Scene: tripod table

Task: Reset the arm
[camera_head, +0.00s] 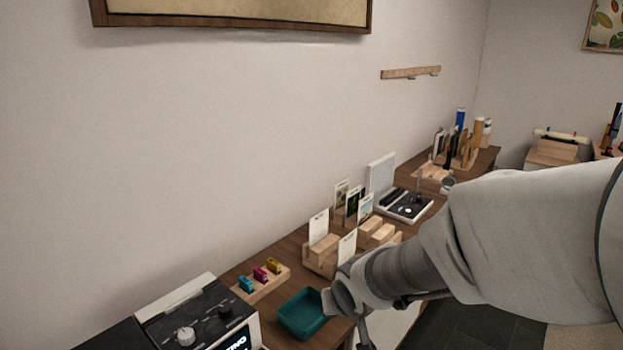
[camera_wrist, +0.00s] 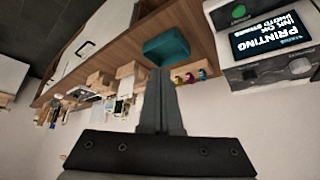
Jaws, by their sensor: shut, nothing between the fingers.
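My gripper (camera_wrist: 160,75) shows in the wrist view with its two dark fingers together and nothing between them. In that view the fingertips lie just below a teal tray (camera_wrist: 180,46) in the picture. In the head view my arm reaches in from the right, and its end hides part of the table near the teal tray (camera_head: 303,314). The fingers are mostly hidden in the head view. The tray looks empty there. I cannot tell the exact gap between gripper and tray.
A printer (camera_head: 199,318) stands left of the tray. A wooden holder (camera_head: 262,283) carries three small coloured items. Card stands (camera_head: 322,256) and a dark device (camera_head: 403,204) stand further along the wooden table.

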